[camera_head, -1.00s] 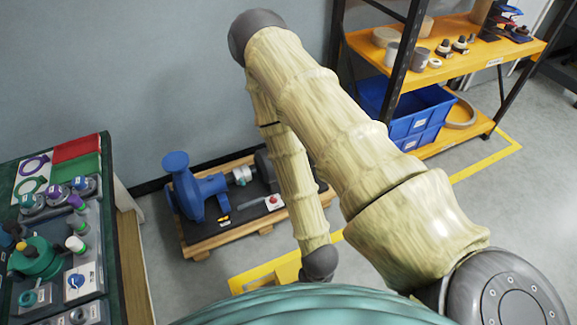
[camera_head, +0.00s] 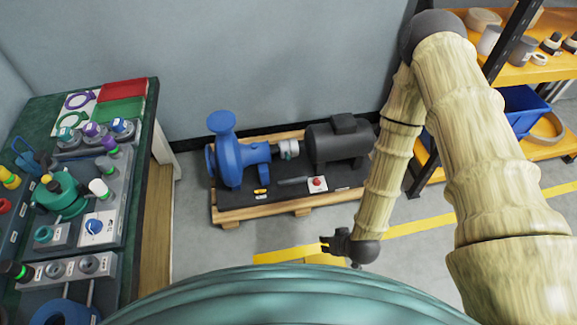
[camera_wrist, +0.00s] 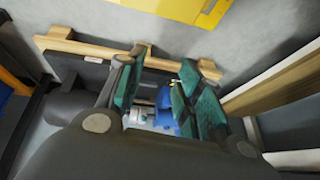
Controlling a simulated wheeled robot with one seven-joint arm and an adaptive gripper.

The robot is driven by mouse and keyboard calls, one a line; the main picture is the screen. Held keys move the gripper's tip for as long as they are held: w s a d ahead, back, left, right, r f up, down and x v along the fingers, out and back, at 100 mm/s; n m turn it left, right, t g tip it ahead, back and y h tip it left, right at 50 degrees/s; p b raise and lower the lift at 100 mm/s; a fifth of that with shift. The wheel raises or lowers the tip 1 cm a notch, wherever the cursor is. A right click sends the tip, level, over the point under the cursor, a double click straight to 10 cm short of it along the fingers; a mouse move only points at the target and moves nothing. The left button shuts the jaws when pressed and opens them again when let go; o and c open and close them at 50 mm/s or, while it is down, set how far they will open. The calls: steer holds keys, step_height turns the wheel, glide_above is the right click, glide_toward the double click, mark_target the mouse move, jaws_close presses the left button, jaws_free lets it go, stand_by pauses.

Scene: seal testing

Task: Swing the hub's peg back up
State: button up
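A round teal-green hub (camera_head: 62,193) sits on the bench at the left of the head view. Several short capped stubs stand around it, one white-capped (camera_head: 98,187) and one purple-capped (camera_head: 106,144); I cannot tell which one is the hub's peg or how it is tilted. My gripper (camera_head: 327,243) hangs low over the floor, well to the right of the bench. In the wrist view, the green finger pads of my gripper (camera_wrist: 162,98) stand apart with nothing between them. The hub is not seen in the wrist view.
The bench (camera_head: 155,140) has a raised edge and carries grey panels and a blue knob (camera_head: 95,227). A blue pump (camera_head: 225,160) and dark motor stand on a wooden pallet (camera_head: 230,216) on the floor. An orange shelf (camera_head: 510,76) stands at the right. Floor between is open.

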steer(key=w+a+f+n+t+y+b, duration=0.1)
steer(key=w+a+f+t+b, duration=0.1)
steer(key=w+a+f+b, duration=0.3)
steer(key=w+f+t+b, duration=0.1)
steer(key=w+t+b, duration=0.15)
steer(key=w, duration=0.45)
steer(key=w+a+f+n+t+y+b, duration=0.1)
steer(key=w+a+f+b, duration=0.25)
steer(key=w, duration=0.25)
steer(key=n+t+b, duration=0.1)
steer(key=t+b, duration=0.6)
steer(key=b, duration=0.5)
glide_toward(288, 158)
steer(key=w+f, duration=0.1)
steer(key=f, duration=0.1)
steer(key=shift+y, duration=0.3)
steer(key=b+x, duration=0.4)
steer(key=x, duration=0.6)
steer(key=shift+w+d+r, duration=0.15)
steer(key=shift+w+r, duration=0.05)
jaws_close()
